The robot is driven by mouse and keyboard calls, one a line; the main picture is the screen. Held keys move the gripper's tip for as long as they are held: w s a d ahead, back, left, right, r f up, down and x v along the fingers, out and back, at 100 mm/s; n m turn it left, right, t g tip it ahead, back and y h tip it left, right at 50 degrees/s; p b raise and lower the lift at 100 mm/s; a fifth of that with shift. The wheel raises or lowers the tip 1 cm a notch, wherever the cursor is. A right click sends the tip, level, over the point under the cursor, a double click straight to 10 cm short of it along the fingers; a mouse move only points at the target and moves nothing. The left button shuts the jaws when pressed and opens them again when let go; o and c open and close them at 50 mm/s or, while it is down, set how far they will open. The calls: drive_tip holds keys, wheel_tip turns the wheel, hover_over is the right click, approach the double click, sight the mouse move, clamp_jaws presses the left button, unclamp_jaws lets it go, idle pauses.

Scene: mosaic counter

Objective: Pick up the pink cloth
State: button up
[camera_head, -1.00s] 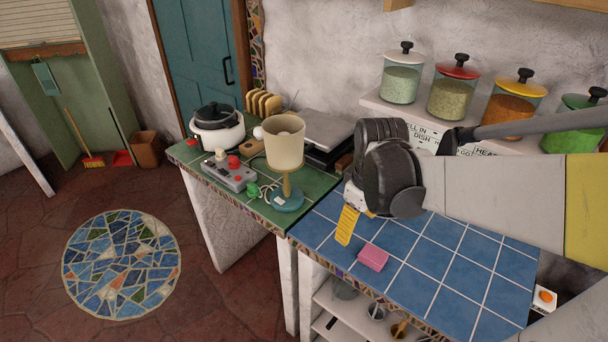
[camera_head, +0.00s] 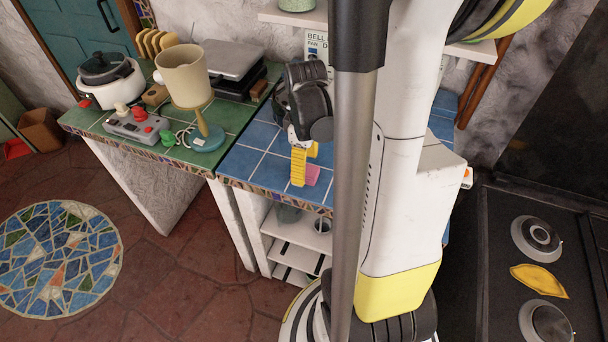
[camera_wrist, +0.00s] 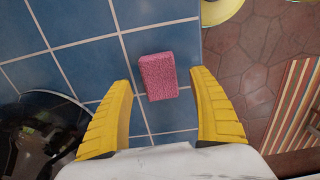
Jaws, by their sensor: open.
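The pink cloth (camera_wrist: 158,76) is a small, thick, speckled pink block lying on the blue tiled counter (camera_wrist: 82,22). In the head view the pink cloth (camera_head: 312,174) shows partly behind my gripper's yellow finger. In the wrist view my gripper (camera_wrist: 162,108) is open, its two yellow fingers spread wide. The cloth lies between and a little beyond the fingertips, not touching either. In the head view my gripper (camera_head: 305,166) hangs over the front part of the blue counter. Its height above the counter is hard to tell.
A beige lamp (camera_head: 186,76), a control box (camera_head: 136,124) and a pot (camera_head: 108,80) stand on the green tiled counter at left. A dark stove (camera_head: 500,290) is at right. The counter's front edge is close to the cloth, with floor beyond.

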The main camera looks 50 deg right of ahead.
wheel_tip(320, 180, down, 2)
drive_tip(key=shift+f+b, duration=0.25)
drive_tip(key=shift+b, duration=0.05)
drive_tip(key=shift+r, duration=0.1)
drive_tip(key=c, duration=1.2)
drive_tip(key=shift+o, duration=0.2)
